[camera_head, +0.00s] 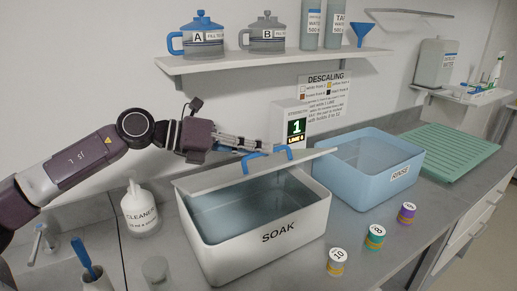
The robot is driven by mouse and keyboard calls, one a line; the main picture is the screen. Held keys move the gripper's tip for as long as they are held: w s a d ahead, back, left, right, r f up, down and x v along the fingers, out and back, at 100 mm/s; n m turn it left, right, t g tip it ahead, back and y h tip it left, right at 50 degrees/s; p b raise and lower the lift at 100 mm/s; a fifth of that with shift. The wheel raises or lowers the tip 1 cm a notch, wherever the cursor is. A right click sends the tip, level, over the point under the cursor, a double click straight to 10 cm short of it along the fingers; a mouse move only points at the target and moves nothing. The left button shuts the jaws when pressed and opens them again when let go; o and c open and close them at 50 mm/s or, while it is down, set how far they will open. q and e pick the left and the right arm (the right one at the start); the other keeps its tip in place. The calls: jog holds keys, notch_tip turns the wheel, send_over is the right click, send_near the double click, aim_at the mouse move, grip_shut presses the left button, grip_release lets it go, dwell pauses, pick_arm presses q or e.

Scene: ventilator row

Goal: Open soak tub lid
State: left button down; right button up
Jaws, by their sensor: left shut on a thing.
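The white soak tub (262,237) stands on the grey counter, with liquid showing inside. Its pale lid (225,176) is tilted up, with its front edge raised and the tub's opening visible below it. My left gripper (268,150) reaches in from the left and is shut on the blue lid handle (283,154) on top of the lid. The handle is partly hidden by the fingers. My right gripper is not in view.
A blue rinse tub (400,178) stands right of the soak tub, before a green ribbed mat (450,150). Several small labelled pots, including a yellow-grey one (337,262), stand in front. A cleaner bottle (140,212) is at left. A shelf (270,62) with jugs hangs above.

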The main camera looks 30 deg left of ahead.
pick_arm(q)
jog(key=shift+w+a+r, duration=0.1)
jog(key=shift+r, duration=0.2)
jog(key=shift+w+a+r+p, duration=0.25)
jog(key=shift+a+r+p, duration=0.1)
jog(key=shift+r+p, duration=0.35)
jog(key=w+a+r+n+h+p, duration=0.2)
jog(key=w+a+r+n+p, duration=0.2)
jog(key=a, duration=0.3)
jog(key=w+a+r+n+h+p, duration=0.2)
jog(key=w+a+r+n+p, duration=0.2)
jog(key=a+p, duration=0.3)
jog(key=shift+w+a+r+n+t, duration=0.25)
jog(key=shift+w+a+n+t, duration=0.15)
jog(key=shift+a+n, duration=0.1)
